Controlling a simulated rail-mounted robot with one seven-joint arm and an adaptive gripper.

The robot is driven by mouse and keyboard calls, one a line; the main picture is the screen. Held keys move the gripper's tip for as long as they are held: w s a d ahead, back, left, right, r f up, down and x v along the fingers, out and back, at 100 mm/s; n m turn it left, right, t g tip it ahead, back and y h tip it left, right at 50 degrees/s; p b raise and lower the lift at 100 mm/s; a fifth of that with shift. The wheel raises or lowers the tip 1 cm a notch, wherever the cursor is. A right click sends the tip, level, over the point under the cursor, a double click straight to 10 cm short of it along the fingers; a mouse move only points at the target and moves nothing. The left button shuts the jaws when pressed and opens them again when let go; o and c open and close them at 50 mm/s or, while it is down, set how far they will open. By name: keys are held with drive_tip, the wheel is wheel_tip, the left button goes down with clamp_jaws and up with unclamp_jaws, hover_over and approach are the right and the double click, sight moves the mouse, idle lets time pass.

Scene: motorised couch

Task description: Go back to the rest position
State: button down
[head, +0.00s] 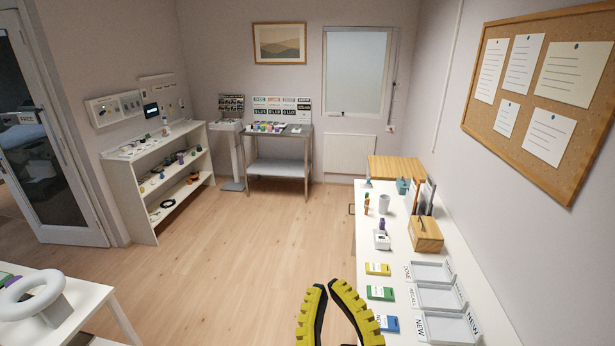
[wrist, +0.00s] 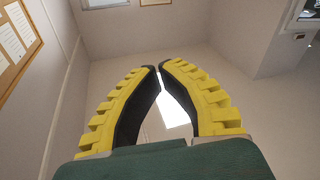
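My gripper (head: 328,285) shows at the bottom centre of the head view, with two curved yellow ribbed fingers and black inner pads. In the wrist view its fingertips (wrist: 158,66) come together at the tips, with a narrow wedge of space behind them. It is shut and nothing is held in it. The fingers are raised in free air, left of the white worktop (head: 398,260), and touch nothing that I can see.
The worktop carries yellow, green and blue cards (head: 380,293), grey trays (head: 437,298) and a wooden block (head: 426,235). A white table with a ring-shaped object (head: 35,295) stands at lower left. Shelves (head: 165,180) and a trolley (head: 279,170) stand farther back. The middle floor is clear.

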drive_tip(key=s+d+r+m+t+h+p, duration=0.1)
drive_tip(key=s+r+m+p, duration=0.1)
drive_tip(key=r+p, duration=0.6)
drive_tip(key=s+d+r+m+t+h+p, duration=0.1)
drive_tip(key=r+p, duration=0.6)
drive_tip(key=r, duration=0.7)
drive_tip(key=shift+s+d+r+m+t+h+p, duration=0.15)
drive_tip(key=shift+s+d+m+t+h+p, duration=0.25)
drive_tip(key=shift+s+d+m+t, duration=0.35)
